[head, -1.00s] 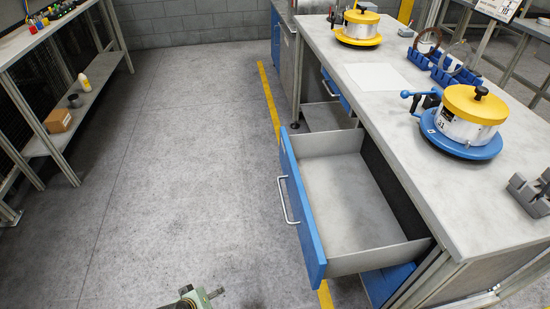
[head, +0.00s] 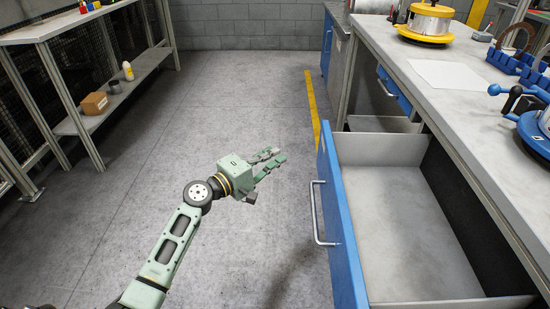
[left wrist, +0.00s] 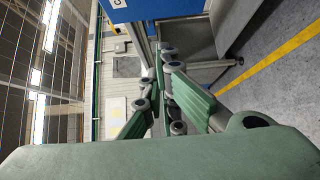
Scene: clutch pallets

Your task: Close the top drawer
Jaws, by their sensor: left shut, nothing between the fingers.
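The top drawer stands pulled far out of the workbench, with a blue front (head: 340,225), an empty grey inside and a silver bar handle (head: 316,213) on the front. My left gripper (head: 276,161) is shut and empty. In the head view it shows left of the drawer front and handle, apart from them. Its fingers (left wrist: 162,95) fill the middle of the left wrist view, with a blue panel (left wrist: 135,10) beyond them; I cannot tell which panel it is. My right gripper is not in view.
A second open drawer (head: 385,124) is farther along the bench. A shelf rack (head: 120,88) stands at the left. The floor between is clear, with a yellow line (head: 311,95).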

